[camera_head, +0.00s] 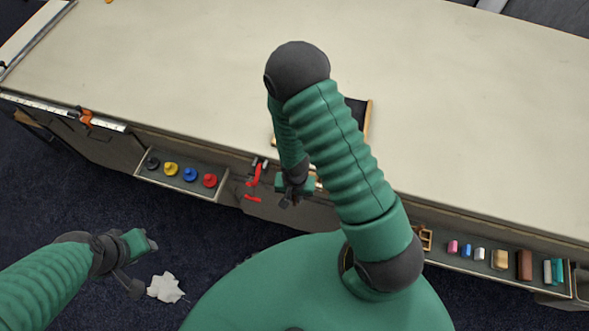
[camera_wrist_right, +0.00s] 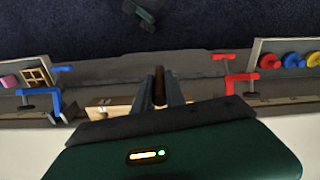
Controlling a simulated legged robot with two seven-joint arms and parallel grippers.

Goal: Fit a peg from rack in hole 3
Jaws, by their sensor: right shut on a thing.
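My right gripper (camera_head: 291,196) hangs at the table's front edge, partly behind my arm in the head view. In the right wrist view its two dark fingers (camera_wrist_right: 160,92) are shut on a brown peg (camera_wrist_right: 159,80), whose end shows between them. A light wooden block (camera_wrist_right: 108,106) with small dark marks lies beside the fingers; I cannot tell whether it is the rack or the hole board. My left gripper (camera_head: 150,242) is out over the floor, away from the table; its jaw opening is unclear. No hole number is readable.
A dark wood-edged tray (camera_head: 369,120) is largely hidden behind my right arm. Red clamps (camera_head: 254,176) and a blue clamp (camera_wrist_right: 55,102) grip the table edge. Side shelves hold coloured knobs (camera_head: 190,174) and small blocks (camera_head: 500,258). The cloth tabletop (camera_head: 180,70) is mostly clear.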

